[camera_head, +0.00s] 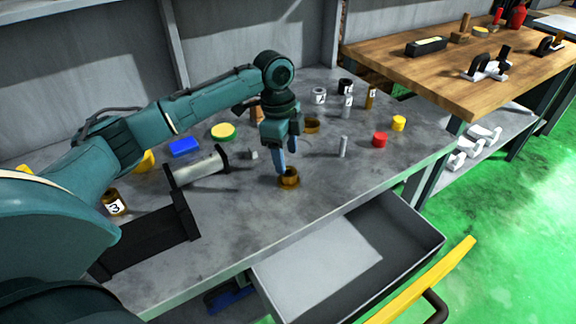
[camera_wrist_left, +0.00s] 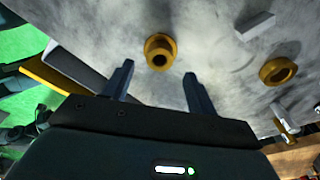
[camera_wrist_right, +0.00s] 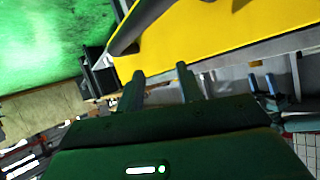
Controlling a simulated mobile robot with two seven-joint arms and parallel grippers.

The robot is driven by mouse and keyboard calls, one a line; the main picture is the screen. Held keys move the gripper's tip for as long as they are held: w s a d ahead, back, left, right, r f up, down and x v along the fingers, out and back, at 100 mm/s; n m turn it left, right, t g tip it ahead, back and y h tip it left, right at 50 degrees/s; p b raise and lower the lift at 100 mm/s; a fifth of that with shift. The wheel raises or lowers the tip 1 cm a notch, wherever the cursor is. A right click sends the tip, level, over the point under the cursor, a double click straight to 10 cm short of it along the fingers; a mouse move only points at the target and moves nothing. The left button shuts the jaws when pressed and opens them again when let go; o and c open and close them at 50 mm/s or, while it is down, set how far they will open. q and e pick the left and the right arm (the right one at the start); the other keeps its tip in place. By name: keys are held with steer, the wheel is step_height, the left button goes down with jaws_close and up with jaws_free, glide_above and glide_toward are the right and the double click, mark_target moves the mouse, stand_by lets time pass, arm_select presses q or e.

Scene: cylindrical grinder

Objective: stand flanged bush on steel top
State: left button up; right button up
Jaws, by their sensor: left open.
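The flanged bush (camera_head: 289,178) is brass-coloured and stands on the grey steel top (camera_head: 240,225), near the middle. In the left wrist view the flanged bush (camera_wrist_left: 160,52) shows its bore and lies just beyond the fingertips, between their lines. My left gripper (camera_head: 287,170) is open and points down at the bush. In the left wrist view my left gripper (camera_wrist_left: 158,80) has its fingers apart with nothing between them. My right gripper (camera_wrist_right: 160,80) shows only in its own wrist view, fingers apart and empty, in front of a yellow surface.
A brass ring (camera_head: 312,126) lies behind the bush, and a grey pin (camera_head: 343,147) stands to the right. A black-ended clamp-like fixture (camera_head: 200,170) lies left. An open drawer (camera_head: 350,255) juts out in front.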

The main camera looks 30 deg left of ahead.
arm_select(q)
step_height(320, 180, up, 6)
steer(key=shift+a+r, duration=0.15)
steer(key=shift+a, duration=0.2)
stand_by(0.4)
